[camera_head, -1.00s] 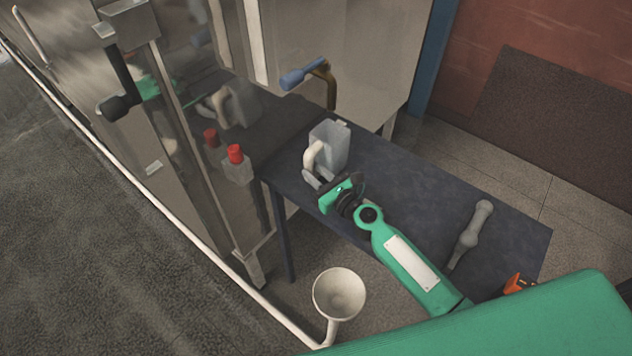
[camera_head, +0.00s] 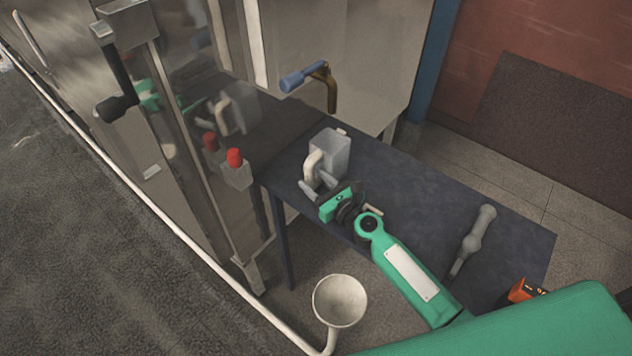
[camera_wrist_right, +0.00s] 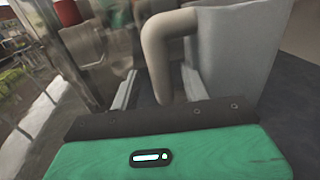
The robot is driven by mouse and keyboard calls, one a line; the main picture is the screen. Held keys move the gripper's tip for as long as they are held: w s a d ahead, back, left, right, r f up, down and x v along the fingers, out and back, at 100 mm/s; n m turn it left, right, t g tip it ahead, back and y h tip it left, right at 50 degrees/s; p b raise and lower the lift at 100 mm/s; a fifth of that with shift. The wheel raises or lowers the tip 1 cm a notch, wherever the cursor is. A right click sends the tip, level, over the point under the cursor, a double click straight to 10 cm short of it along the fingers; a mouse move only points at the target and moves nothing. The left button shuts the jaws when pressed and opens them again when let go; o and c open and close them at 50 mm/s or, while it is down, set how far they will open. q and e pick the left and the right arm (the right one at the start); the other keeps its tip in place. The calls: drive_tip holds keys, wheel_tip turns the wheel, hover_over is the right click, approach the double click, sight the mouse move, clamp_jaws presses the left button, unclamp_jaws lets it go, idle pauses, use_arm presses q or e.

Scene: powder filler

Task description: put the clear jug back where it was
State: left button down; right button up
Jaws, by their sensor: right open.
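The clear jug (camera_head: 334,148) stands upright on the dark table (camera_head: 400,190), near its left end, with its pale handle (camera_head: 312,167) facing my right gripper. My right gripper (camera_head: 317,188) is open at the handle, its fingers level with the handle's lower part. In the right wrist view the jug (camera_wrist_right: 240,55) fills the upper right, and its handle (camera_wrist_right: 160,60) hangs down between the spread fingers of the gripper (camera_wrist_right: 158,92). Whether a finger touches the handle I cannot tell. My left gripper is not in view.
A grey pestle-shaped tool (camera_head: 472,238) lies on the table's right part. A steel machine with glossy panels (camera_head: 205,130), a red-capped switch (camera_head: 235,158) and a blue-handled lever (camera_head: 303,77) stand left and behind. A pale funnel (camera_head: 340,300) is below the table's front edge.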

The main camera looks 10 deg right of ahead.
drive_tip(key=b+v, duration=0.2)
drive_tip(key=v, duration=0.9)
drive_tip(key=shift+s+d+r, duration=0.15)
drive_tip(key=shift+s+d, duration=0.05)
drive_tip(key=shift+s, duration=0.25)
